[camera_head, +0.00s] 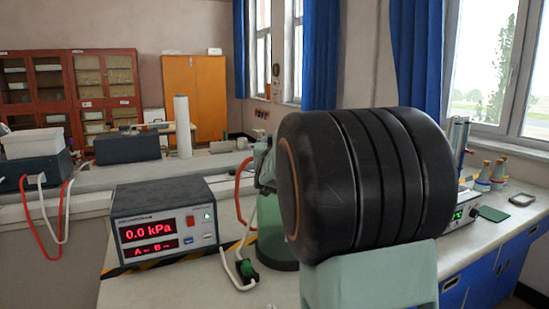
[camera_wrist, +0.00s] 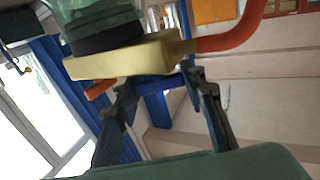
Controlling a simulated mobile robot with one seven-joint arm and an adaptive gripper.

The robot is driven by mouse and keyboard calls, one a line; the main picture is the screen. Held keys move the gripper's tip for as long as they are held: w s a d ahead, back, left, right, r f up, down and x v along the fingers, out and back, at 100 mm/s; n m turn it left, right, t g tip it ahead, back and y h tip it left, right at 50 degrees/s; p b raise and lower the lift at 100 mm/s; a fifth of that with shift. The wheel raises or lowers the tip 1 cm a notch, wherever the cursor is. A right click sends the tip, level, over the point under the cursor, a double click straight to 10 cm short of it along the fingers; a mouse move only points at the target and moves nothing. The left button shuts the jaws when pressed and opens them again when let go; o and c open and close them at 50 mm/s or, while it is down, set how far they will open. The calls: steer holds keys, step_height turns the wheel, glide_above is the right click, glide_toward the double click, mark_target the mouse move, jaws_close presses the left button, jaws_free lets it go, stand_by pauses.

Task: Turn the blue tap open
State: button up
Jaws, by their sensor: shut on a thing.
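The blue tap (camera_wrist: 160,84) shows in the wrist view under a cream-coloured block (camera_wrist: 130,57). My gripper (camera_wrist: 161,82) has its two dark fingers on either side of the tap and is shut on it. A red hose (camera_wrist: 228,40) leaves the block on the right, and a small orange piece (camera_wrist: 99,89) sticks out at its left. Dark green glass (camera_wrist: 98,22) lies beyond the block. In the head view the green glass vessel (camera_head: 272,232) stands on the bench, partly hidden by my arm. The tap and my gripper are hidden there.
A pressure meter (camera_head: 163,222) reading 0.0 kPa stands left of the vessel. A green switch (camera_head: 246,269) on a white cable lies in front. An instrument (camera_head: 462,211) and small bottles (camera_head: 490,177) stand at the right. The bench (camera_head: 500,228) has free room at the right.

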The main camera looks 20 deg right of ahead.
steer(key=shift+n+t+y+b, duration=0.3)
steer(key=shift+n+y+b, duration=0.35)
steer(key=shift+b, duration=0.65)
steer(key=o, duration=1.2)
steer(key=v, duration=0.7)
steer(key=shift+s, duration=0.25)
steer(key=shift+c, duration=0.4)
